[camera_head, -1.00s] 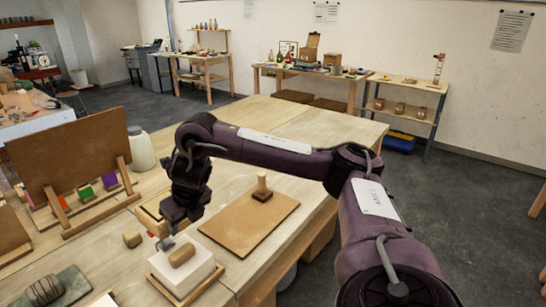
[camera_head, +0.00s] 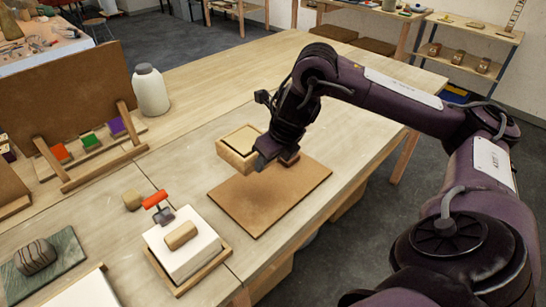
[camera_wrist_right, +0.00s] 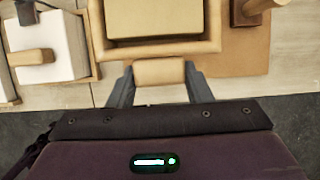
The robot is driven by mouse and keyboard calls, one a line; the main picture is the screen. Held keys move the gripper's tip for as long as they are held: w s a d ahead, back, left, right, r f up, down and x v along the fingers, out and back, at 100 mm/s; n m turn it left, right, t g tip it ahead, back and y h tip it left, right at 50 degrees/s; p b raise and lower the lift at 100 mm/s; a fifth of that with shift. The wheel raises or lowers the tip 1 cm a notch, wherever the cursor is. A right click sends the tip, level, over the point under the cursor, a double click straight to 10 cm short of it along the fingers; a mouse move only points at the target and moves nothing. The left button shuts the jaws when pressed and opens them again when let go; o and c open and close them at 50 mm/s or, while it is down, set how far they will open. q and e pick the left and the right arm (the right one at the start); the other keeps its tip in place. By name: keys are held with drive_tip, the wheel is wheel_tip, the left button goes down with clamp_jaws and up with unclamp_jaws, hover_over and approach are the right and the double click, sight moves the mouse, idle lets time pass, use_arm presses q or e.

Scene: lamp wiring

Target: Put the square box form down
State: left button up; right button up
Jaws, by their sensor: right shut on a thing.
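The square box form (camera_head: 238,150) is a light wooden box with a square raised panel inside a rim. My right gripper (camera_head: 264,160) is at its near right side, by the brown board's far left corner. In the right wrist view my right gripper (camera_wrist_right: 159,85) is shut on a tan wooden grip (camera_wrist_right: 159,71) on the near side of the box form (camera_wrist_right: 158,45). The box appears level. I cannot tell whether it touches the surface beneath. The brown board (camera_head: 270,198) lies flat on the table, its far part hidden by my gripper. My left gripper is out of view.
A white block (camera_head: 178,256) with a tan handle sits on a wooden tray at the near left. A white jug (camera_head: 150,92) stands farther back. A wooden peg (camera_wrist_right: 256,7) stands right of the box.

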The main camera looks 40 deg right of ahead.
wheel_tip(320, 180, down, 11)
drive_tip(key=shift+w+d+r+b, duration=0.1)
drive_tip(key=shift+r+b, duration=0.05)
drive_tip(key=shift+b, duration=1.05)
drive_tip(key=shift+f, duration=0.5)
wheel_tip(320, 180, down, 4)
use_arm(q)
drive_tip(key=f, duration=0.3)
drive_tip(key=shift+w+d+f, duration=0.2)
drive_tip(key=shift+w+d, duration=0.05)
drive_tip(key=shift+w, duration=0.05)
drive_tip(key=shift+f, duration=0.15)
use_arm(e)
drive_tip(key=shift+f, duration=0.15)
drive_tip(key=o, duration=1.2)
drive_tip(key=shift+c, duration=0.2)
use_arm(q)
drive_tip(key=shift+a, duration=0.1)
